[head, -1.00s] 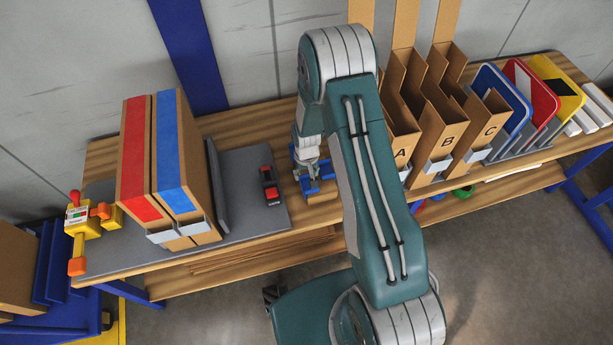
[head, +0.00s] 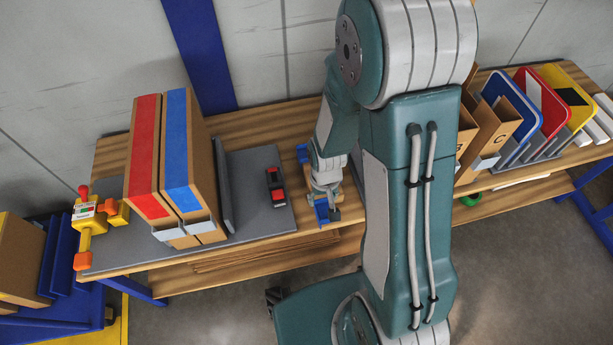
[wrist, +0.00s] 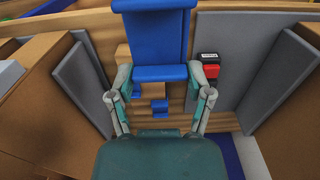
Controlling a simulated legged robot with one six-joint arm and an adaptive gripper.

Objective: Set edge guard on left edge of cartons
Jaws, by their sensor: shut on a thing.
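My gripper (wrist: 160,78) is shut on a blue edge guard (wrist: 158,38), a bent plate with two faces, held above the wooden bench. In the head view my gripper (head: 325,192) is right of the grey mat, with blue showing at its tip and behind it. The cartons stand upright side by side at the left: one with a red tape strip (head: 146,158), one with a blue tape strip (head: 184,150). My gripper is to their right and apart from them. The cartons' left edge is partly turned from view.
A grey upright panel (head: 223,186) stands right of the cartons. A red and black tool (head: 275,186) lies on the grey mat (head: 258,215). A yellow dispenser (head: 88,222) is at the far left. Brown bins and sign plates (head: 535,100) fill the bench's right.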

